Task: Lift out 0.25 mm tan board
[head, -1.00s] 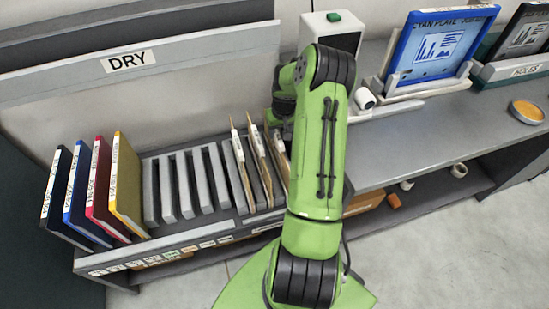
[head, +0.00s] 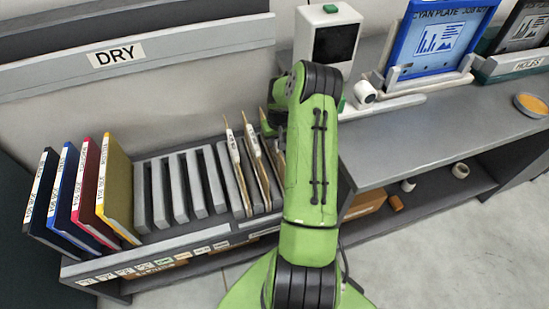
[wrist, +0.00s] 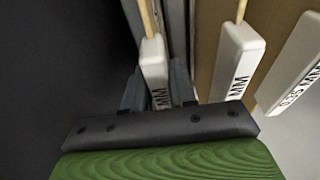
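Several thin tan boards stand upright side by side in a grey rack in the head view: a left one (head: 236,165), a middle one (head: 257,165) and a right one partly hidden by my arm. My gripper (wrist: 157,80) has dark fingers close on both sides of a white tab (wrist: 155,62) on a tan board. Only "MM" reads on that tab, so its thickness is unclear. Contact is not clear. A middle tab (wrist: 238,60) also shows "MM"; the right tab (wrist: 292,75) reads 0.35 MM. My arm hides the gripper's fingers in the head view.
Black, blue, red and yellow boards (head: 115,190) stand left of empty grey slots (head: 180,190). A DRY sign (head: 115,54) hangs behind. A device with a green button (head: 328,35), a blue-framed plate (head: 437,40) and an orange-filled dish (head: 531,104) are to the right.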

